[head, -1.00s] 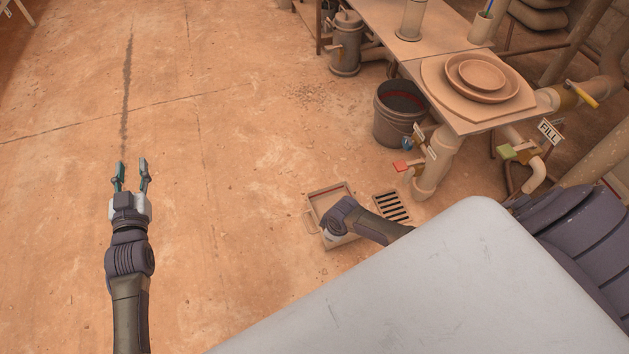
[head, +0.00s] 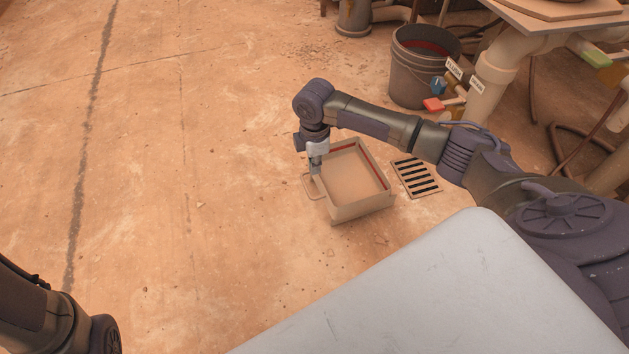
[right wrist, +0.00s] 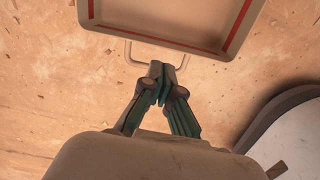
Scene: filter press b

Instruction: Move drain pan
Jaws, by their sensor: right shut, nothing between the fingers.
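The drain pan (head: 362,207) is a shallow square tray with a beige wall, a red line inside and a thin loop handle (head: 308,190) on its left side. It sits on the floor. My right gripper (head: 316,173) points down at the handle side, beside the pan wall. In the right wrist view the pan (right wrist: 170,41) is at the top, and the closed fingertips (right wrist: 162,66) overlap the outer bar of the handle. The fingers hold nothing, and I cannot tell whether they touch the bar. My left gripper is out of view; only part of that arm shows at lower left.
A slotted floor drain (head: 416,178) lies just right of the pan. A dark bucket (head: 418,80) and pipes with valves (head: 497,70) stand at upper right. A pale grey surface (head: 450,290) fills the lower right. The floor to the left is clear.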

